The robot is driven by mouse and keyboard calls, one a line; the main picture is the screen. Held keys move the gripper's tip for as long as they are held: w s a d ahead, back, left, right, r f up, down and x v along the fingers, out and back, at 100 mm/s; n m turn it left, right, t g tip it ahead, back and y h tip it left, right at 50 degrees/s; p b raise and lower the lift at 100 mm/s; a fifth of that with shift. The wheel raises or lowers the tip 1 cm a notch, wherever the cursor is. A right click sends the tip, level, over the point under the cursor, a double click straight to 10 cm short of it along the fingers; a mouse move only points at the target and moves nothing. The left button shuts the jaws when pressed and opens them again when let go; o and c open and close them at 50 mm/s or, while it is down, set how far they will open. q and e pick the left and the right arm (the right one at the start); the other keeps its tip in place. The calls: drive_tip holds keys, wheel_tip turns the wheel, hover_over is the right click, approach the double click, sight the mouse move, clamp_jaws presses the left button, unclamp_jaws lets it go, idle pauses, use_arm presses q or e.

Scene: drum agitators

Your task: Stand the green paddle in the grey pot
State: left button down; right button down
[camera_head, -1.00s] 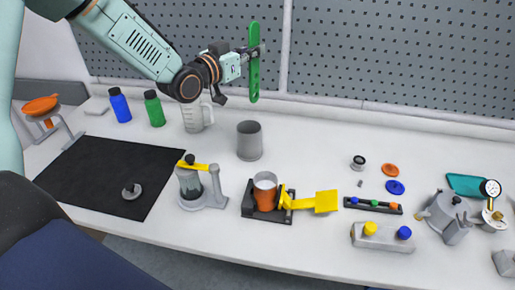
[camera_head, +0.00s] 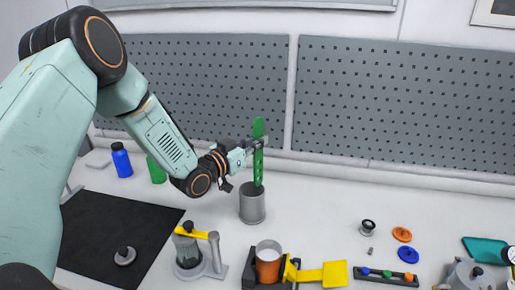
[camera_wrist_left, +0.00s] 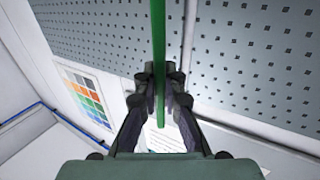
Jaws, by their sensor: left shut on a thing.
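The green paddle (camera_head: 258,170) is upright in the head view, its lower end at the mouth of the grey pot (camera_head: 252,207). The lower tip appears just inside the rim, but I cannot tell how deep it goes. My left gripper (camera_head: 257,146) is shut on the paddle around its middle, above the pot. In the left wrist view the paddle (camera_wrist_left: 160,60) runs as a thin green strip between the fingers of my left gripper (camera_wrist_left: 160,95). The pot stands upright on the white table. My right gripper is not in view.
A grey stand with a yellow arm (camera_head: 190,233) is front left. Blue (camera_head: 121,160) and green (camera_head: 156,170) bottles stand left.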

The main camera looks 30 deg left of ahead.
use_arm(q)
drive_tip(key=shift+s+d+f, duration=0.1)
drive_tip(key=shift+s+f, duration=0.1)
drive_tip(key=shift+f, duration=0.7)
drive_tip(key=c, duration=1.9)
unclamp_jaws()
drive_tip(key=shift+w+f, duration=0.1)
drive_tip(key=shift+w, duration=0.05)
drive_tip(key=shift+o, duration=2.2)
drive_tip(key=shift+s+d+r, duration=0.2)
drive_tip(key=v, duration=0.7)
drive_tip(key=shift+a, duration=0.2)
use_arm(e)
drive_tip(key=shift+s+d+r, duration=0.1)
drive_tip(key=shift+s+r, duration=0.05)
